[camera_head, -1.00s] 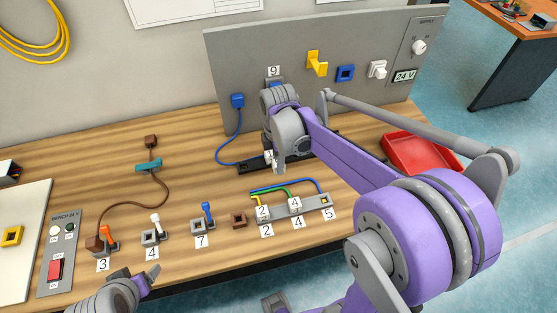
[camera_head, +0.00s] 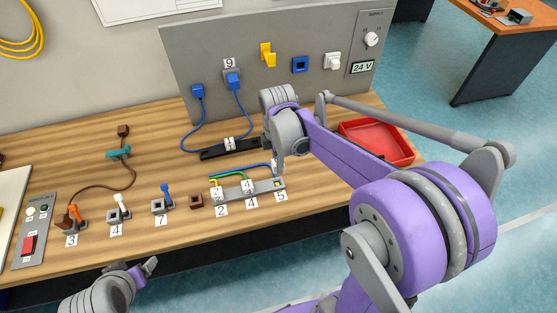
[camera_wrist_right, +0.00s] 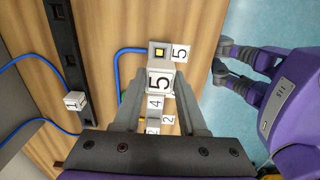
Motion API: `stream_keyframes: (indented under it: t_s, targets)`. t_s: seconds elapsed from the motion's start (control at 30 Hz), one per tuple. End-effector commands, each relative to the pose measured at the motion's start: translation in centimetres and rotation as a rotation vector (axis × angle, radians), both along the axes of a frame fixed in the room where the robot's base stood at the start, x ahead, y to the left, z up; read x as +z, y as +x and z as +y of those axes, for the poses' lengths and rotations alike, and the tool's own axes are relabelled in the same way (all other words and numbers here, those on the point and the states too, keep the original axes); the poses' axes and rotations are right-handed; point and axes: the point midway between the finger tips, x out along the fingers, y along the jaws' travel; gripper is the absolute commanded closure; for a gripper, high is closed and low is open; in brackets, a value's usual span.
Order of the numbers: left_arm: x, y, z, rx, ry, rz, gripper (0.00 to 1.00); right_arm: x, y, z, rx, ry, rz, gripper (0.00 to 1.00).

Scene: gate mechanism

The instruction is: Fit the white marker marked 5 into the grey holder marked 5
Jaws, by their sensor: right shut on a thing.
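The white marker marked 5 (camera_wrist_right: 160,82) is between the fingertips of my right gripper (camera_wrist_right: 160,100) in the right wrist view. The grey holder marked 5 (camera_wrist_right: 158,52), with a yellow-lit square socket, lies just beyond it; its label (camera_wrist_right: 180,52) is beside it. In the head view this holder (camera_head: 279,184) is the right end of a grey strip, and my right gripper (camera_head: 278,162) is above it. The marker appears apart from the socket; its height is unclear. My left gripper (camera_head: 148,267) is low at the front, away from the bench parts, its jaw gap unclear.
Markers 2 and 4 (camera_head: 248,187) stand on the same strip, with coloured wires behind. A black rail (camera_head: 215,153) bears a marker marked 1 (camera_head: 230,143). A red tray (camera_head: 376,145) is at the right. Levers and blocks stand to the left.

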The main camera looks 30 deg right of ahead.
Motion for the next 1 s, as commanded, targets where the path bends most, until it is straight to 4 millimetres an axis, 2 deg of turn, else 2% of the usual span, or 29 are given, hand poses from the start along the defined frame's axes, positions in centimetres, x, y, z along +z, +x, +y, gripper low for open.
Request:
stream_keyframes:
  t_s: [0.27,0.7,1.0]
  targets:
    - [-0.8,-0.5,0.0,0.0,0.0,0.01,0.23,-1.3,-0.1,0.0,0.0,0.0,0.002,1.0]
    - [-3.5,-1.9,0.0,0.0,0.0,0.036,0.23,-5.3,-0.2,0.0,0.0,0.0,0.003,1.0]
    - [-4.3,-2.2,0.0,0.0,0.0,0.042,0.23,-6.3,0.0,0.0,0.0,0.0,0.001,1.0]
